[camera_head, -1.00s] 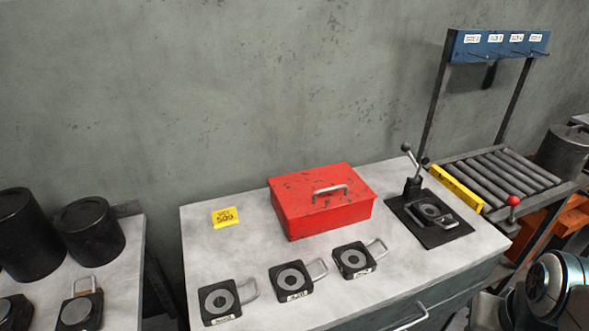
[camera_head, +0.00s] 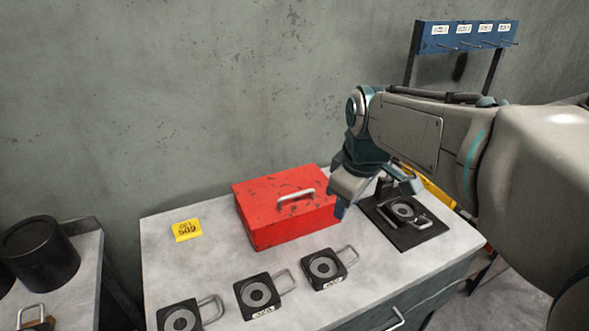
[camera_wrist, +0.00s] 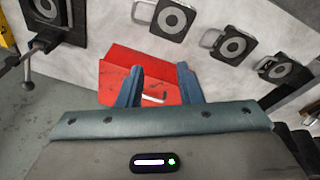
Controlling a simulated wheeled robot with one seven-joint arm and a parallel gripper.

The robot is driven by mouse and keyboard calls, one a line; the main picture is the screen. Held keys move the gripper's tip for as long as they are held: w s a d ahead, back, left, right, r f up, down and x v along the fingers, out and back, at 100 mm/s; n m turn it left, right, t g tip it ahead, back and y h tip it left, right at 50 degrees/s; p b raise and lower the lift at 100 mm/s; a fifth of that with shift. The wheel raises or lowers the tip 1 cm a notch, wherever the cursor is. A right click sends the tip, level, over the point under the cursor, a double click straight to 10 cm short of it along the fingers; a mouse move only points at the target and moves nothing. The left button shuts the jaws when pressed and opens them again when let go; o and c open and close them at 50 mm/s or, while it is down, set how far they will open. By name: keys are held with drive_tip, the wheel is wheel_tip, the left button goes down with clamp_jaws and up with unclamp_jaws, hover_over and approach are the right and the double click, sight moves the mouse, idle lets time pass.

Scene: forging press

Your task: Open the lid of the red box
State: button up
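The red box (camera_head: 284,218) sits on the light worktop, its lid shut, with a metal handle (camera_head: 296,194) on top. My gripper (camera_head: 342,195) is just right of the box in the head view, pointing down near its right end. In the wrist view the box (camera_wrist: 125,62) lies beyond my fingers (camera_wrist: 160,88), which are spread apart with nothing between them. The handle (camera_wrist: 155,98) shows between the fingers in that view. Part of the box is hidden by my gripper there.
Several black die blocks with metal handles (camera_head: 258,293) lie along the front of the worktop (camera_head: 215,260). A yellow sign (camera_head: 186,230) lies left of the box. A black plate (camera_head: 400,235) with a lever fixture is to the right. A grey wall stands behind.

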sight(298, 195)
drive_tip(key=w+a+r+n, duration=0.1)
drive_tip(key=w+a+n, duration=0.3)
drive_tip(key=w+n, duration=0.3)
drive_tip(key=w+a+r+n, duration=0.1)
drive_tip(key=w+a+n, duration=0.3)
drive_tip(key=w+n, duration=0.3)
drive_tip(key=shift+m+g, duration=0.3)
drive_tip(key=shift+m, duration=0.2)
drive_tip(key=w+f, duration=0.1)
drive_tip(key=f, duration=0.3)
drive_tip(key=w+f, duration=0.1)
drive_tip(key=f, duration=0.3)
drive_tip(key=w+f, duration=0.1)
drive_tip(key=f, duration=0.4)
drive_tip(key=shift+w+a, duration=0.15)
drive_tip(key=shift+a, duration=0.15)
drive_tip(key=shift+r, duration=0.1)
clamp_jaws()
